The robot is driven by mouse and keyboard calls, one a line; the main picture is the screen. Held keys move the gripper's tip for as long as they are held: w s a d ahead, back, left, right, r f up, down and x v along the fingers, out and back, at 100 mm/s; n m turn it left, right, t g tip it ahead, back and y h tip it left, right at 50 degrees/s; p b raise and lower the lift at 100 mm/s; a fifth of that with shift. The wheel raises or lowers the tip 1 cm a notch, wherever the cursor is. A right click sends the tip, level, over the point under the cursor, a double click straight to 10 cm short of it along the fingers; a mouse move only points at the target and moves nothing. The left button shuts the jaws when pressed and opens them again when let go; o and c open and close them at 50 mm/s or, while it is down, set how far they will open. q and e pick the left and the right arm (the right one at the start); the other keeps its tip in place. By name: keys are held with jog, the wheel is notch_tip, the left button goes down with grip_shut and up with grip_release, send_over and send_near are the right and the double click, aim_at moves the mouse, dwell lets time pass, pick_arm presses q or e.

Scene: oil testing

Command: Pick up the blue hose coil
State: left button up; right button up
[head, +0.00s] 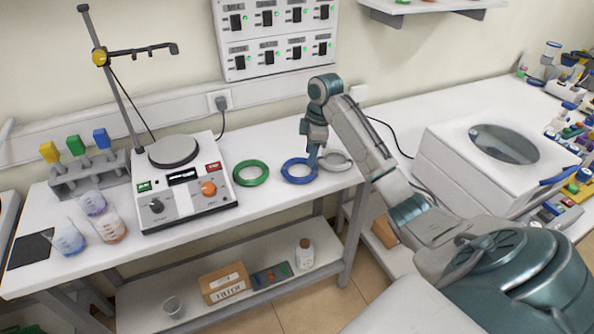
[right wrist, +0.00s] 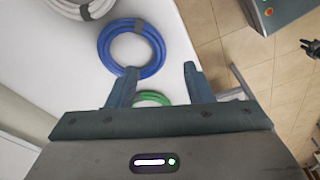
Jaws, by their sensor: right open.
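The blue hose coil (head: 290,179) lies flat on the white table, between a green coil (head: 240,181) and a white-grey coil (head: 346,166). My right gripper (head: 313,160) is open and points down over the right part of the blue coil. In the right wrist view the blue coil (right wrist: 104,47), with a grey band, lies beyond the open fingers (right wrist: 160,77). The left fingertip in that view overlaps the coil's near edge; I cannot tell whether it touches. The green coil (right wrist: 150,97) shows between the fingers. My left gripper is not in view.
A hot plate stirrer (head: 187,205) with a stand is left of the green coil. Beakers (head: 109,226) and a rack with colored pieces (head: 80,177) stand farther left. A white box-shaped machine (head: 455,165) stands right. The table's front edge is close to the coils.

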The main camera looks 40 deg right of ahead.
aim_at(301, 178)
jog(key=f, duration=0.1)
jog(key=f+b, duration=0.2)
jog(key=f, duration=0.1)
jog(key=shift+a, duration=0.3)
jog(key=shift+w+a+f, duration=0.1)
jog(key=shift+w+f, duration=0.15)
jog(key=shift+f, duration=0.05)
jog(key=f, duration=0.1)
jog(key=f+p, duration=0.1)
jog(key=w+a+f+p, duration=0.1)
jog(key=shift+a+f, duration=0.1)
jog(key=shift+f, duration=0.55)
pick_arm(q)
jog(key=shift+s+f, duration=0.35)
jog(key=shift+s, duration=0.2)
pick_arm(e)
jog(key=shift+w+f, duration=0.1)
jog(key=shift+f, duration=0.05)
jog(key=shift+c, duration=0.4)
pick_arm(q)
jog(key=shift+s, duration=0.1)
pick_arm(e)
grip_shut()
